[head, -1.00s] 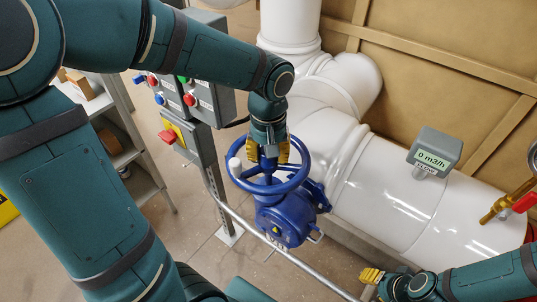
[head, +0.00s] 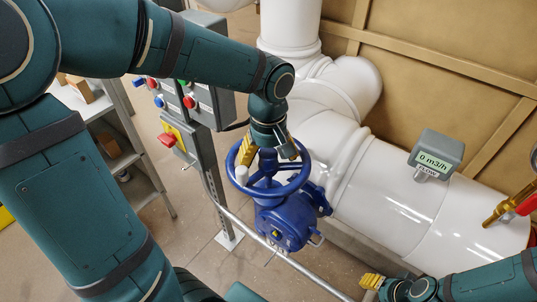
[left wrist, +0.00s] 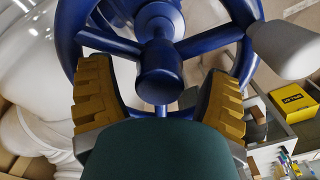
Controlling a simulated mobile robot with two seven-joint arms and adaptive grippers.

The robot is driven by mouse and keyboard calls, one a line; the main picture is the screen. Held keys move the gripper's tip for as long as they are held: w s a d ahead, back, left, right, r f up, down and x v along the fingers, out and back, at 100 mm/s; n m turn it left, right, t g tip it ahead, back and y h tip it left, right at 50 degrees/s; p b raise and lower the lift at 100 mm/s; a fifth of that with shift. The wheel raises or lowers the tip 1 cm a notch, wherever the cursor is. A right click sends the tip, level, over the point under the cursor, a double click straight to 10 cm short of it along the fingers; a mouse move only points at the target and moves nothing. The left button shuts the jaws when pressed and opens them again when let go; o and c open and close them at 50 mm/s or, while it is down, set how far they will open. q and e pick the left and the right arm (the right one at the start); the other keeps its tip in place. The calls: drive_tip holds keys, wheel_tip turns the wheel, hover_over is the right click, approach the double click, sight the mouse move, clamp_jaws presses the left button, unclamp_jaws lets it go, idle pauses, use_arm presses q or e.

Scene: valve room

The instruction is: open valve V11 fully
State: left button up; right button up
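The blue valve (head: 285,226) sits on the white pipe, its label too small to read surely. Its blue spoked handwheel (head: 305,178) faces up, with a white knob (head: 241,175) on the rim at the left.
A flow meter (head: 436,155) on the pipe reads 0 m3/h. A grey control box (head: 208,98) with buttons stands left of the valve. A thin rail (head: 300,266) runs below it. A red-handled brass valve (head: 510,205) is at the right edge.

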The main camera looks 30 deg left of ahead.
use_arm(q)
drive_tip(key=shift+r, duration=0.1)
wheel_tip(320, 180, up, 6)
drive_tip(key=p, duration=0.5)
drive_tip(key=shift+r, duration=0.2)
wheel_tip(320, 180, up, 6)
drive_tip(key=p, duration=0.5)
drive_tip(key=shift+f, duration=0.1)
